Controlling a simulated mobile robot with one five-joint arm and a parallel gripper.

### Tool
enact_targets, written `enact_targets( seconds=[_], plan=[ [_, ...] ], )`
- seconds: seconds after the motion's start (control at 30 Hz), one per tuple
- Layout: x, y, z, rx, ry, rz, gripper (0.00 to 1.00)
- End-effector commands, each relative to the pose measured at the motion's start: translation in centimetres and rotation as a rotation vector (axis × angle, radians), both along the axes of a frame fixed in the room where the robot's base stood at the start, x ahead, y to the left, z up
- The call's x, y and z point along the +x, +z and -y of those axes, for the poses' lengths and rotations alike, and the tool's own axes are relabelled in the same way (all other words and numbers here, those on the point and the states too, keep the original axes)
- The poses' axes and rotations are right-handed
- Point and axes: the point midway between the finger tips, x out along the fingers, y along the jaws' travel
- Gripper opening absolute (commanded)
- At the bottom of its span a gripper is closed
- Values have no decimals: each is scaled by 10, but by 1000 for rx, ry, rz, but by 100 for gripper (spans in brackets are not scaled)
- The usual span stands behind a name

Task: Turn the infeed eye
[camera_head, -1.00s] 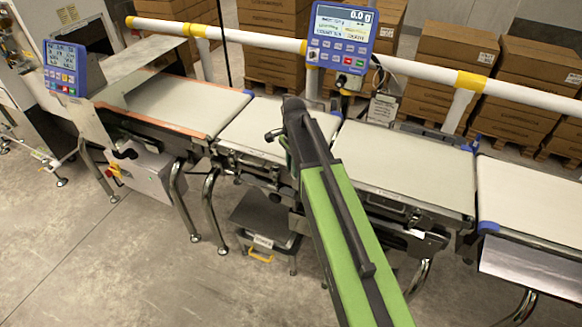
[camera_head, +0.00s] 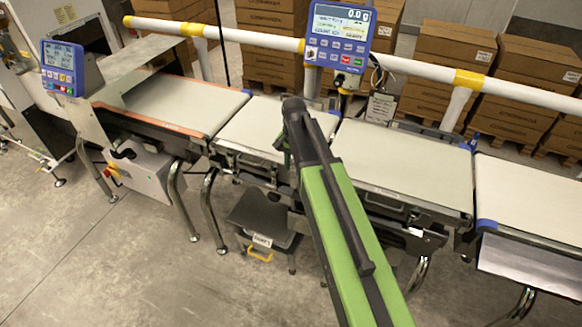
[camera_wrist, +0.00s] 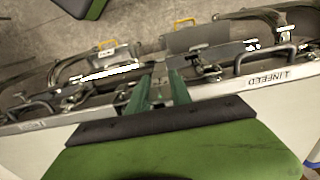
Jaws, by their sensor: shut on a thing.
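My gripper (camera_wrist: 158,82) shows in the wrist view as two green fingers close together at the front side of the belts. They are shut on a small part between their tips. I take this part to be the infeed eye, but the fingers and the blur hide its shape and which way it faces. An upside-down INFEED label (camera_wrist: 270,78) is on the belt frame to the right of the fingers. In the head view my arm reaches over the gap between two belts and hides most of the gripper and the eye.
The short belt (camera_head: 262,128) lies left of my arm and a wider belt (camera_head: 410,165) lies right. A dark bin (camera_head: 262,218) sits underneath. The floor in front at left is clear.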

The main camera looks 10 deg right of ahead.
Motion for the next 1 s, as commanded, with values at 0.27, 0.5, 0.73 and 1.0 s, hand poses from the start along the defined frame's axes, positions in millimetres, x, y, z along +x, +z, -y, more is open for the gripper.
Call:
enact_targets(
  seconds=[0.27,0.5,0.73,1.0],
  plan=[
    [3,0,2,-5,10,8,0],
    [3,0,2,-4,9,8,33],
    [2,0,1,-2,9,5,47],
    [1,5,0,-1,10,3,47]
  ],
)
